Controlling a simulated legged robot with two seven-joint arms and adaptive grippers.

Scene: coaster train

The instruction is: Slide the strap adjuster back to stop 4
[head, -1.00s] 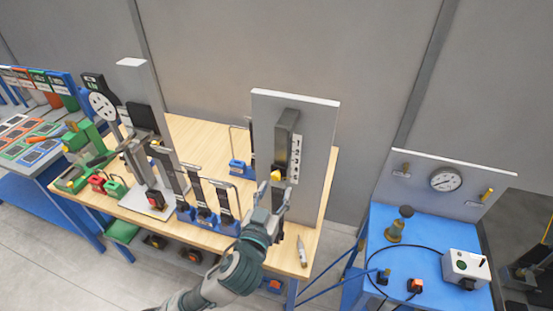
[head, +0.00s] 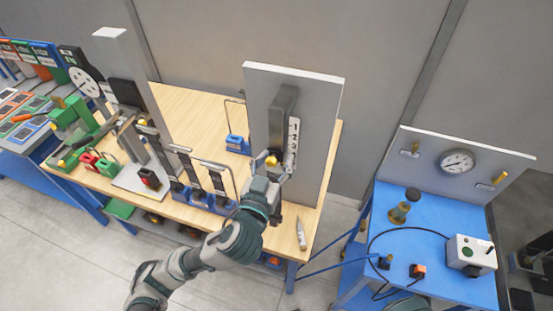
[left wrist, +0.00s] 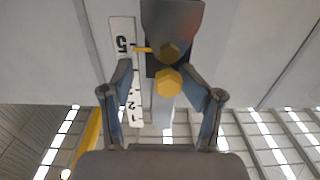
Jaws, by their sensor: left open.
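The strap adjuster is a dark slider on a grey upright panel (head: 318,120), with a yellow knob (head: 271,160) at its lower end. The slider's dark rail (head: 281,115) stands beside a white number scale (head: 293,140). In the left wrist view the yellow knob (left wrist: 168,82) shows, and a yellow pointer (left wrist: 142,50) lies near the 5 on the scale (left wrist: 122,40). My left gripper (head: 279,170) is open, with a finger on either side of the knob. Contact cannot be told. A finger covers part of the scale. My right gripper is not in view.
Strap stands (head: 200,190) and a blue block (head: 236,144) are to the left. A blue table (head: 430,240) with a gauge (head: 457,161) stands to the right.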

